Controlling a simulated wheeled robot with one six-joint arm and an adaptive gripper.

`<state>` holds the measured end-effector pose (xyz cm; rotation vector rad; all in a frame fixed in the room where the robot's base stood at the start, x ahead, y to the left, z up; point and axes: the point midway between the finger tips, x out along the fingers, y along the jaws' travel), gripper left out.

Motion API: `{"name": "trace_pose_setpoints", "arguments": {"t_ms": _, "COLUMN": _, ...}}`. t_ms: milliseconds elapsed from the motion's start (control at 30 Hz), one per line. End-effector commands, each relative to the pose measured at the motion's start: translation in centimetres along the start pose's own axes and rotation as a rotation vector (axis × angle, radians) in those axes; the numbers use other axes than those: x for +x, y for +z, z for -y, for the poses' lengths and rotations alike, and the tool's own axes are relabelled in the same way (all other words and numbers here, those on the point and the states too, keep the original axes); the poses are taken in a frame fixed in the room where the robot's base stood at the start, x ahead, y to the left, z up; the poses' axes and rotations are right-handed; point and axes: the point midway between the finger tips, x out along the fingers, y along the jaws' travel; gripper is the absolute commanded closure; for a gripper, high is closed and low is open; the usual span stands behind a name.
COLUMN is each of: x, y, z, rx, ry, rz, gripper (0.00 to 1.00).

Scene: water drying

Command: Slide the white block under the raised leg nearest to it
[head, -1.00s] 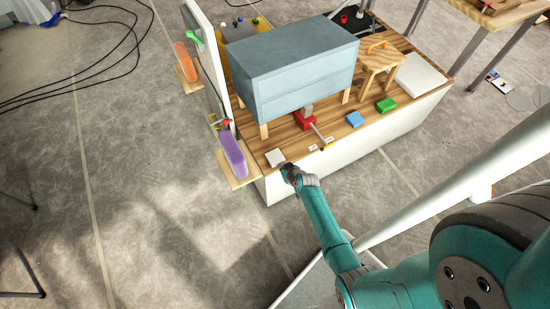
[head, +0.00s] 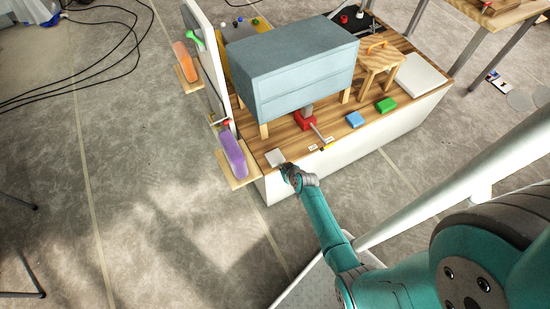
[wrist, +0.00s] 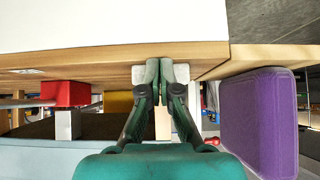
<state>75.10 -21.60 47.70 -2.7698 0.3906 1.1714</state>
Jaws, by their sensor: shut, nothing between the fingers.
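The white block (head: 274,157) lies flat near the front left corner of the wooden top. The blue-grey cabinet (head: 290,75) stands behind it with a red jack (head: 306,120) under its front. The cabinet leg nearest the block (head: 264,130) is just behind it; any gap under it is too small to judge. My gripper (head: 287,168) is shut and empty at the block's near side. In the wrist view the shut fingertips (wrist: 167,68) are in front of the white block (wrist: 138,75), covering its middle. The leg (wrist: 163,122) shows between the fingers. I cannot tell whether they touch the block.
A blue block (head: 355,119) and a green block (head: 386,105) lie to the right. A small wooden stool (head: 380,62) stands behind the green block. A purple piece (head: 232,155) rests on a side ledge at left. The jack's handle reaches toward the front edge.

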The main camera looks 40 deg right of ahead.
Motion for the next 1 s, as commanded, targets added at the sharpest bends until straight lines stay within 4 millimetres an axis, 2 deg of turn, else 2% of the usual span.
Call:
{"name": "trace_pose_setpoints", "arguments": {"t_ms": 600, "x": 1.5, "y": -1.6, "z": 0.0, "rx": -0.001, "ry": 0.0, "rz": -0.001, "gripper": 1.0}}
{"name": "trace_pose_setpoints", "arguments": {"t_ms": 1000, "x": 1.6, "y": -1.7, "z": 0.0, "rx": 0.0, "ry": 0.0, "rz": 0.0, "gripper": 1.0}}
